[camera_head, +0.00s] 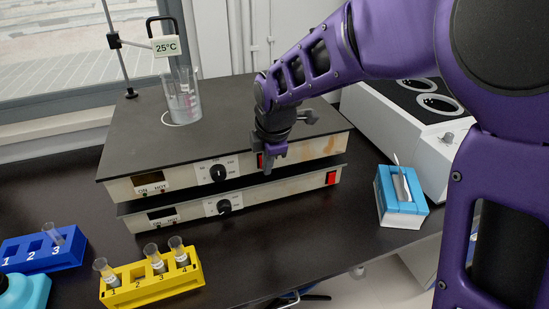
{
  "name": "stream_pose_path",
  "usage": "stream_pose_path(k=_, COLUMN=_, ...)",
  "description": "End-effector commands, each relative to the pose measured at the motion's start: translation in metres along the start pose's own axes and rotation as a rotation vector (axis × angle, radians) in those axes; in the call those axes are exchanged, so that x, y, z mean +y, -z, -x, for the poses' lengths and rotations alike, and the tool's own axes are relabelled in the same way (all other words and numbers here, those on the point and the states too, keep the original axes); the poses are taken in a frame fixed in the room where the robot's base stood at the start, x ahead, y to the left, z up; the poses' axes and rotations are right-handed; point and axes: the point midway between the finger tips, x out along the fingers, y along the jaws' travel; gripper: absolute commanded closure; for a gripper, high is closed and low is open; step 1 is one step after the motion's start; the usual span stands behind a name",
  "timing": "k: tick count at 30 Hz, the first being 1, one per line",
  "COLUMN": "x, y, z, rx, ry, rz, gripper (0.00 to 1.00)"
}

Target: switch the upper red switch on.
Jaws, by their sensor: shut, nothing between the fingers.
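Two stacked hot plates stand on the dark bench. The upper hot plate (308,150) carries a red switch (260,161) on its front face, mostly hidden by my gripper. My gripper (272,169) is shut and empty, pointing down in front of that switch. It looks very close to the switch, but I cannot tell whether it touches it. The lower hot plate (280,192) has its own red switch (331,178) in plain view at its right end. Whether the upper switch is on or off cannot be seen.
A glass beaker (184,106) with a probe stands on the upper plate's top. A yellow tube rack (150,287) and a blue rack (40,255) stand in front. A blue-and-white box (402,197) and a white bath unit (385,125) stand at the right.

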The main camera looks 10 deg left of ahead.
Motion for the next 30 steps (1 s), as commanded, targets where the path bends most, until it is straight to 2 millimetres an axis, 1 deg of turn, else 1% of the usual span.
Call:
stream_pose_path(k=7, x=0.001, y=0.0, z=-0.001, rx=0.0, ry=0.001, rz=-0.001, gripper=1.0)
stream_pose_path(k=11, x=0.005, y=-0.001, z=-0.005, rx=0.0, ry=0.003, rz=-0.002, gripper=1.0)
stream_pose_path(k=20, x=0.003, y=0.0, z=-0.008, rx=-0.001, ry=0.0, rz=-0.001, gripper=1.0)
stream_pose_path(k=25, x=0.004, y=0.0, z=-0.006, rx=-0.001, ry=0.0, rz=-0.001, gripper=1.0)
stream_pose_path(k=30, x=0.006, y=0.0, z=0.002, rx=0.0, ry=0.0, rz=-0.001, gripper=1.0)
